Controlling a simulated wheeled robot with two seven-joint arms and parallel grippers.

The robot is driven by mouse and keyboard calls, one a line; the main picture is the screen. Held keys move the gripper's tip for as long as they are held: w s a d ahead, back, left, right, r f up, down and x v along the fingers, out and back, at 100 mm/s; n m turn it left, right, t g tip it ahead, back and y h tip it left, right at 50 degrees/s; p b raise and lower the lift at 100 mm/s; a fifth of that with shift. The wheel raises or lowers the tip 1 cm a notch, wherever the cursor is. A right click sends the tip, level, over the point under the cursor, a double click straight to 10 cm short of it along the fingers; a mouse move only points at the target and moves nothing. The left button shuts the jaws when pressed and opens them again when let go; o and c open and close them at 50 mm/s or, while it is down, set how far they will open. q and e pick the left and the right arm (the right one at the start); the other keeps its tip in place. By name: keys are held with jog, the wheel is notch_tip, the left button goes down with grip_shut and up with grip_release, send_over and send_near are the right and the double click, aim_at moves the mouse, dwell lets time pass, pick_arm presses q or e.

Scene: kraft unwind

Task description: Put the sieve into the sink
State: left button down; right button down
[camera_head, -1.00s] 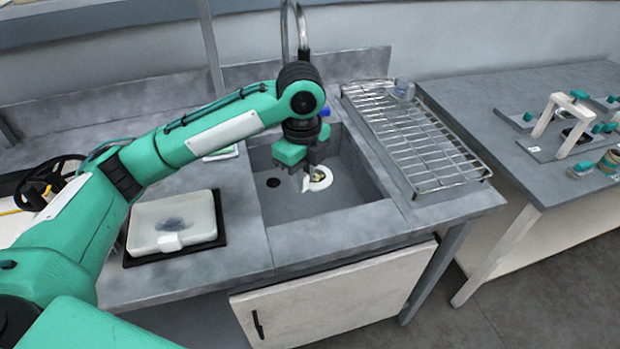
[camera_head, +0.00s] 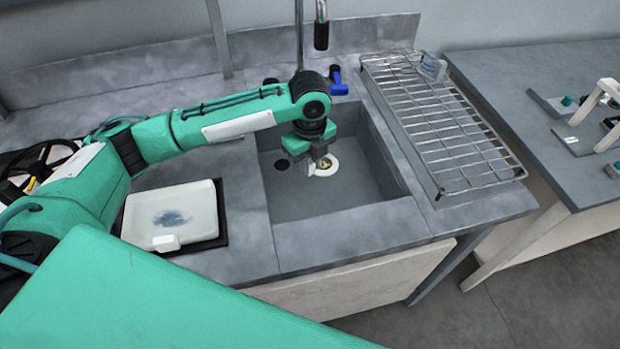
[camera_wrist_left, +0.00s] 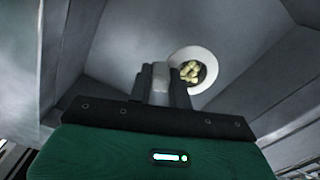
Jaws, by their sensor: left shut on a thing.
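The sieve (camera_head: 332,167) is a small white ring-shaped piece with yellowish lumps in its middle. In the head view it is inside the sink (camera_head: 320,208), low over the basin floor and right of the dark drain; whether it touches the floor I cannot tell. My left gripper (camera_head: 321,161) reaches down into the sink and is shut on the sieve at its near-left side. In the left wrist view the sieve (camera_wrist_left: 207,62) shows just right of the closed fingers (camera_wrist_left: 162,84); the gripped part is hidden between them. My right gripper is out of view.
A wire drying rack (camera_head: 445,125) with a small clear item lies right of the sink. A white tray (camera_head: 150,225) on a dark mat lies left of it. The basin's front has bare floor.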

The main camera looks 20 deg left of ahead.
pick_arm(q)
jog(key=shift+f, duration=3.4)
jog(key=shift+f, duration=0.1)
jog(key=c, duration=1.3)
grip_release()
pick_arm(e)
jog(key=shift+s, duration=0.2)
pick_arm(q)
notch_tip(320, 180, up, 11)
jog(key=shift+r, duration=0.65)
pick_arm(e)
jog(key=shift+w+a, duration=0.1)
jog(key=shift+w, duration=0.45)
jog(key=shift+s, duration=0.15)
